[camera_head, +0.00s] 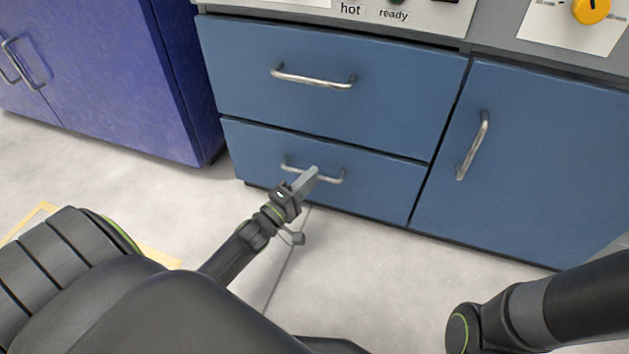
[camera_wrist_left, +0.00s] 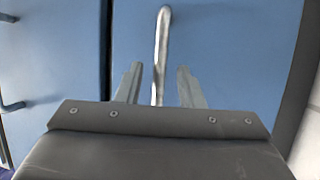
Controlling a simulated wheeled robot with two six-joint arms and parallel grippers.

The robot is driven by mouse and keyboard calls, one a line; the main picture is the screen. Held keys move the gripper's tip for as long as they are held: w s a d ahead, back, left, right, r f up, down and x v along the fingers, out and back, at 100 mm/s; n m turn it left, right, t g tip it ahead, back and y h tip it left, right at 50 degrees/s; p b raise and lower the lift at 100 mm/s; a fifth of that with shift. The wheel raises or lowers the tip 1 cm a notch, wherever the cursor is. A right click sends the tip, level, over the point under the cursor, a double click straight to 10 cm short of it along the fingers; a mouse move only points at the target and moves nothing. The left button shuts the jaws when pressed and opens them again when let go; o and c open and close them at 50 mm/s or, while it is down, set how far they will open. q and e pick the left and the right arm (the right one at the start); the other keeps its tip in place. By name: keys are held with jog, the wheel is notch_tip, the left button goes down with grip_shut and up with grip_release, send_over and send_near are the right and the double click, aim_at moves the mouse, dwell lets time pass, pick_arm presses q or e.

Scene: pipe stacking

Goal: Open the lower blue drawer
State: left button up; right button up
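The lower blue drawer (camera_head: 380,185) is shut, its front flush with the cabinet. Its metal handle (camera_head: 330,178) is a horizontal bar, partly covered by my left gripper (camera_head: 308,175). In the left wrist view the lower drawer front (camera_wrist_left: 235,50) fills the right side. There the handle (camera_wrist_left: 162,35) runs between the two fingers of my left gripper (camera_wrist_left: 159,72). The fingers are apart, with a gap visible on each side of the bar. My right gripper is out of view; only part of that arm shows at the lower right.
The upper blue drawer (camera_head: 330,85) above is shut. A blue cabinet door (camera_head: 530,160) with an upright handle is at the right. A purple cabinet (camera_head: 100,85) stands at the left. The pale floor (camera_head: 370,260) in front of the drawers is clear except for my arms.

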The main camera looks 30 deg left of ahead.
pick_arm(q)
jog(key=shift+x, duration=1.05)
grip_shut()
